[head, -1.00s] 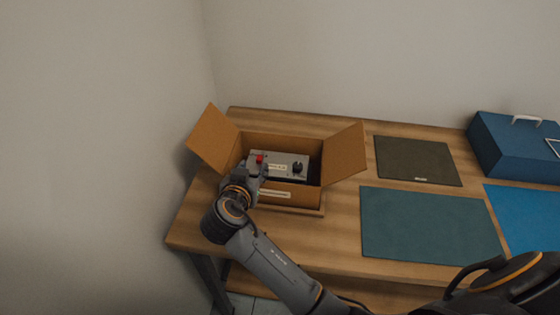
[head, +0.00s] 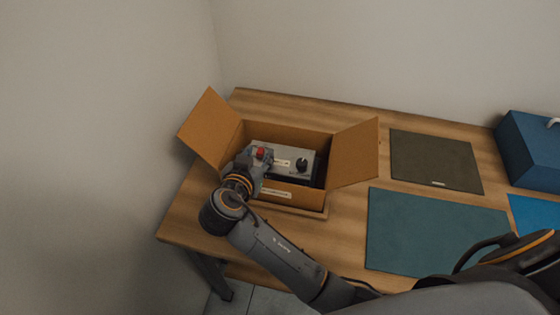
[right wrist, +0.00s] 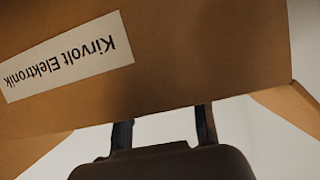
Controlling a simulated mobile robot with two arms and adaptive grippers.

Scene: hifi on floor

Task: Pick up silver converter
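The silver converter (head: 287,158), a grey box-shaped unit with a red button, a black knob and a pale label, sits inside the open cardboard box (head: 305,195) on the table. My right gripper (head: 256,160) reaches over the box's near wall at the converter's left end, by the red button. In the right wrist view my right gripper's dark fingers (right wrist: 163,125) stand apart, but their tips are hidden behind the cardboard (right wrist: 200,60). Whether they touch the converter cannot be seen. My left gripper is out of view.
The box's side flaps stand spread left and right. To its right lie a dark mat (head: 435,160) and a teal mat (head: 437,232), with a blue case (head: 530,150) beyond. Walls rise at the left and behind the wooden table (head: 290,228).

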